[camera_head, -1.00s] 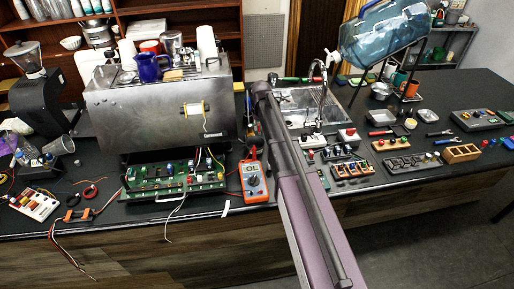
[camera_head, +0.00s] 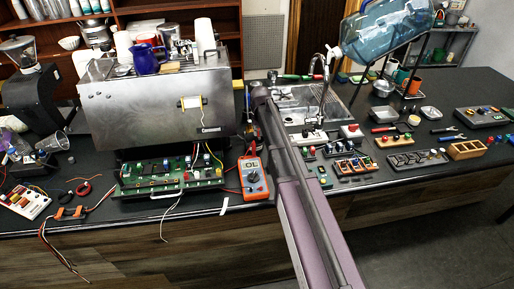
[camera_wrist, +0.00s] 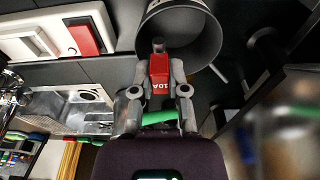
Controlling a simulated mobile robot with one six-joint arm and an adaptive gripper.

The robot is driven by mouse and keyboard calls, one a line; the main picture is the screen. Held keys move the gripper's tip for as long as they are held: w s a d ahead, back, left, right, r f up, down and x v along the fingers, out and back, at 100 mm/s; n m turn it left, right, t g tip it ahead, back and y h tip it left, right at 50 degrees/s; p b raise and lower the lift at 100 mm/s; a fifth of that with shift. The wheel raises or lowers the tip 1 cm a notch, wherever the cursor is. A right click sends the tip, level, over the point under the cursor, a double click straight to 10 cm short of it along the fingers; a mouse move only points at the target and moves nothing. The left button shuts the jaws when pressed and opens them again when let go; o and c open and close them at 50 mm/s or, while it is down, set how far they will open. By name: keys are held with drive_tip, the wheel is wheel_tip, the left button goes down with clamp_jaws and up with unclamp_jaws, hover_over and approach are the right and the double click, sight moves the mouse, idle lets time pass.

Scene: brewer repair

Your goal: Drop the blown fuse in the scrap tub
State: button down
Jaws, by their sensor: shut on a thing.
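The blown fuse (camera_wrist: 159,70) is a red block marked 10A with a dark, rounded far end. My gripper (camera_wrist: 157,88) is shut on it in the wrist view, one finger on each side. The scrap tub (camera_wrist: 207,35) looks like the round grey container at the top of the wrist view. The fuse's far end overlaps the tub's opening in the picture; its height relative to the rim is unclear. In the head view my arm reaches over the counter, and the gripper, fuse and tub cannot be made out.
A white box with a red switch (camera_wrist: 85,36) lies left of the tub in the wrist view. The sink (camera_head: 300,103) is right of my arm. The steel brewer (camera_head: 160,105), open circuit board (camera_head: 170,172) and orange multimeter (camera_head: 254,178) stand left. Several fuse holders crowd the right counter.

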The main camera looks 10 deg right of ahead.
drive_tip(key=shift+f, duration=0.4)
drive_tip(key=c, duration=0.6)
unclamp_jaws()
drive_tip(key=shift+o, duration=0.2)
drive_tip(key=shift+r, duration=0.1)
